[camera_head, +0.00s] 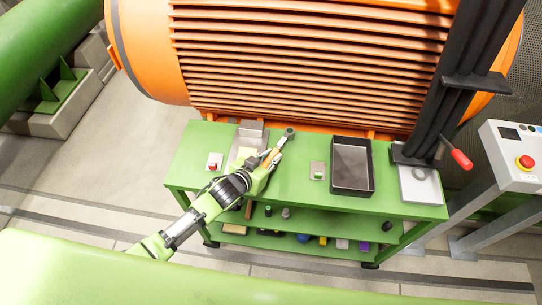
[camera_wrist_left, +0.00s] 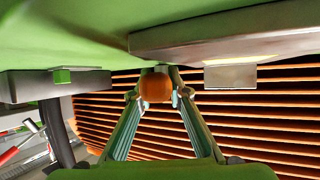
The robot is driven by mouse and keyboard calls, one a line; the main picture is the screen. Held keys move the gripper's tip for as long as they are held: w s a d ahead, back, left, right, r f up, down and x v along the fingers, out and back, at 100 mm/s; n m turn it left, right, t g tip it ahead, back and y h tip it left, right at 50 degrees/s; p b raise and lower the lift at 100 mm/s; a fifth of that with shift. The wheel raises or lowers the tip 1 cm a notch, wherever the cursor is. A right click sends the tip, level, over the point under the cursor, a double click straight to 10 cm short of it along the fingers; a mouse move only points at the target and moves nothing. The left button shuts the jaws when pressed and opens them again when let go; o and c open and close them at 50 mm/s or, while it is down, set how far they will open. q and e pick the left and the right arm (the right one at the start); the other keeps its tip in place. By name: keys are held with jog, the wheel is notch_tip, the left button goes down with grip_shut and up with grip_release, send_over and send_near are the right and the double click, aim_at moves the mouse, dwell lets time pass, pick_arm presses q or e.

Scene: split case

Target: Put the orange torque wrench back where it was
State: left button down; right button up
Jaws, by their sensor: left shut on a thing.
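The orange torque wrench (camera_head: 273,155) is in my left gripper (camera_head: 266,166), over the left half of the green bench top in the head view. Its grey round head (camera_head: 290,132) points away toward the orange machine. In the left wrist view, the orange round handle end (camera_wrist_left: 156,87) sits between the two fingers of my left gripper (camera_wrist_left: 157,97), which are shut on it. A grey metal stand (camera_head: 252,130) is on the bench just left of the wrench, partly hidden by my gripper. I cannot tell whether the wrench touches the stand. My right gripper is not in view.
The green bench (camera_head: 300,190) carries a red-button box (camera_head: 214,162), a small grey box (camera_head: 317,171), a black tray (camera_head: 352,187) and a grey plate (camera_head: 420,187). Several small items lie on the shelf below. The orange ribbed machine (camera_head: 300,60) stands close behind.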

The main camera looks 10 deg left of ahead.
pick_arm(q)
jog(key=shift+f, duration=0.1)
jog(key=c, duration=2.2)
grip_release()
jog(key=shift+f, duration=0.1)
jog(key=shift+s+r, duration=0.1)
jog(key=shift+r, duration=0.1)
jog(key=v, duration=1.2)
jog(key=shift+f, duration=0.1)
